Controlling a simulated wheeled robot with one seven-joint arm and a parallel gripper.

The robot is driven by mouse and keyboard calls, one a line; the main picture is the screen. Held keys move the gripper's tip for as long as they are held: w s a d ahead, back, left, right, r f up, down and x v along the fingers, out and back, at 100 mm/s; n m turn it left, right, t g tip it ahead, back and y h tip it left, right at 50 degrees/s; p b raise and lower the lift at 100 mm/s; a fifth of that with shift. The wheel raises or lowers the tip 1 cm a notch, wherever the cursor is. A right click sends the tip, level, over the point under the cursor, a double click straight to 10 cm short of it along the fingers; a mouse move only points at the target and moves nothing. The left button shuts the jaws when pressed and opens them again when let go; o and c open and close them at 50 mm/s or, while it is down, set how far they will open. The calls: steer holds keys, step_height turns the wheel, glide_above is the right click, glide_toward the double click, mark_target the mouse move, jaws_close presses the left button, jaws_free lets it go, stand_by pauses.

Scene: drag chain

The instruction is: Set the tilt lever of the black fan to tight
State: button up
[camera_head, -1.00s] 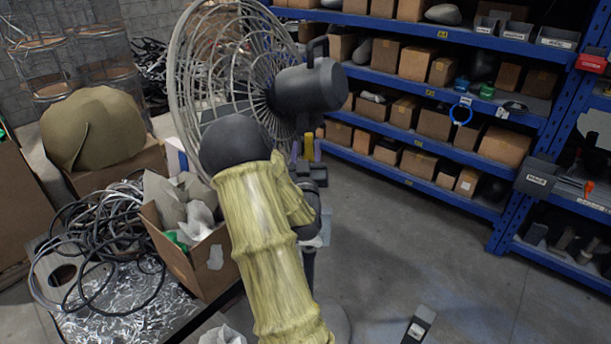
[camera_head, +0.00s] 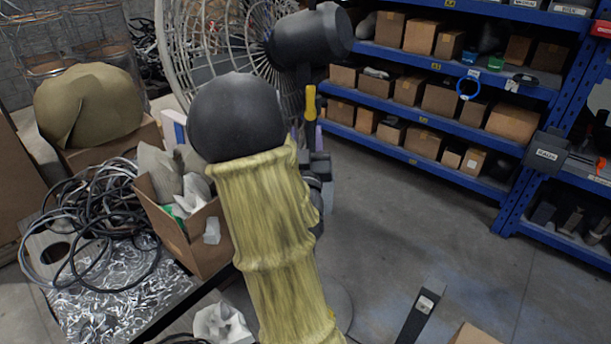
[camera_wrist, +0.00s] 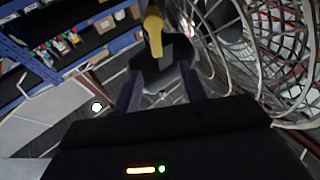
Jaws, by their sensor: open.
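The fan shows a grey wire cage (camera_head: 215,45) and a black motor housing (camera_head: 310,38) at the top of the head view. Its tilt lever (camera_head: 311,103) is yellow and stands roughly upright below the housing. The lever also shows in the wrist view (camera_wrist: 153,33), at the top centre above a dark block. My gripper (camera_wrist: 161,80) is open, with its two purple fingers on either side of the lever's line. The lever looks ahead of the fingertips; I cannot tell whether they touch. In the head view my yellow-sleeved arm hides most of the gripper and part of the fan's stand.
The cage wires (camera_wrist: 255,50) pass close on the right in the wrist view. A cardboard box (camera_head: 190,235) and tangled black cables (camera_head: 95,225) lie left of my arm. Blue shelves (camera_head: 440,100) stand behind on the right. Grey floor lies open between.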

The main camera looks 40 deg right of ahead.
steer(key=b+v, duration=0.6)
steer(key=b, duration=0.7)
steer(key=shift+s+a+f, duration=0.25)
stand_by(0.5)
steer(key=w+a+f+n+g+y, duration=0.2)
steer(key=w+a+f+y, duration=0.2)
steer(key=a+f+y, duration=0.3)
steer(key=w+a+f+n+g+y, duration=0.1)
steer(key=w+a+f+n+y, duration=0.25)
steer(key=a+f, duration=0.45)
steer(key=s+a+f+n+g+y, duration=0.1)
steer(key=s+a+f+g+y, duration=0.2)
steer(key=s+a+f+g, duration=0.4)
steer(key=s+a+f+n+g+y, duration=0.1)
steer(key=s+a+f+g+y, duration=0.2)
steer(key=f, duration=0.5)
step_height(320, 180, up, 29)
steer(key=a+p, duration=0.1)
steer(key=p, duration=2.7)
steer(key=shift+s+h+p, duration=0.25)
steer(key=shift+h+p, duration=0.1)
